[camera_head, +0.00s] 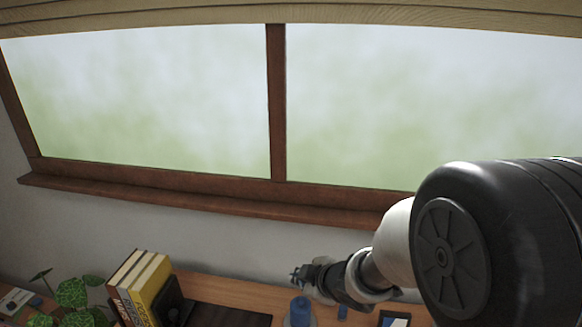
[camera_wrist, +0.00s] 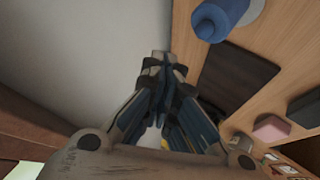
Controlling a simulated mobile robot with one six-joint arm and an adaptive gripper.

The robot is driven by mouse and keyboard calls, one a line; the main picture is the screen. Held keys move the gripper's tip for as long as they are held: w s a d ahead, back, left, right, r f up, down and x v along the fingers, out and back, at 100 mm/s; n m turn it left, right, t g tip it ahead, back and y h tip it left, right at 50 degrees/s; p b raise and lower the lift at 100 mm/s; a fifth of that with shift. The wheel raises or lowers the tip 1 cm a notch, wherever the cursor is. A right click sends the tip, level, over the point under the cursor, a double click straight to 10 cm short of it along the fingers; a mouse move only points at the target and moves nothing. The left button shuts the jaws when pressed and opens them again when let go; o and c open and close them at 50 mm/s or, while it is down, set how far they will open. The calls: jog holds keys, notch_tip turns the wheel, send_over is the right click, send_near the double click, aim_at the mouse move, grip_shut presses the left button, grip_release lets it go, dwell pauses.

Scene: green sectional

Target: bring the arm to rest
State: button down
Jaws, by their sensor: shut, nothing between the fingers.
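My arm reaches in from the right in the head view, with its large dark joint close to the camera. My gripper (camera_head: 298,276) is at its far end, above the wooden desk (camera_head: 212,288) near the wall. In the wrist view my gripper (camera_wrist: 165,65) has its fingertips together, with nothing between them. The fingers are apart from the objects on the desk.
A blue cylindrical object (camera_head: 300,309) stands on the desk below my gripper; it also shows in the wrist view (camera_wrist: 215,18). Upright books (camera_head: 146,284) and a green plant (camera_head: 74,293) are at the left. A window sill (camera_head: 200,198) runs behind.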

jog(key=s+d+f+m+h+b, duration=0.3)
jog(key=s+d+m+h+b, duration=0.45)
jog(key=d+b, duration=0.5)
jog(key=s+f+m+g+y+b, duration=0.1)
jog(key=s+f+m+b, duration=0.1)
jog(key=s, duration=0.5)
jog(key=s+a+f+m+g+y+b, duration=0.1)
jog(key=s+f+m+b, duration=0.2)
jog(key=s+b, duration=0.3)
jog(key=s+f+m+g+y+b, duration=0.1)
jog(key=s+f+m+b, duration=0.1)
jog(key=s+f+b, duration=0.3)
jog(key=shift+s+a, duration=0.15)
jog(key=shift+s, duration=0.55)
jog(key=shift+s+a, duration=0.15)
jog(key=shift+s, duration=0.5)
jog(key=shift+s+a+g, duration=0.1)
jog(key=shift+s+g, duration=0.05)
jog(key=shift+g, duration=0.15)
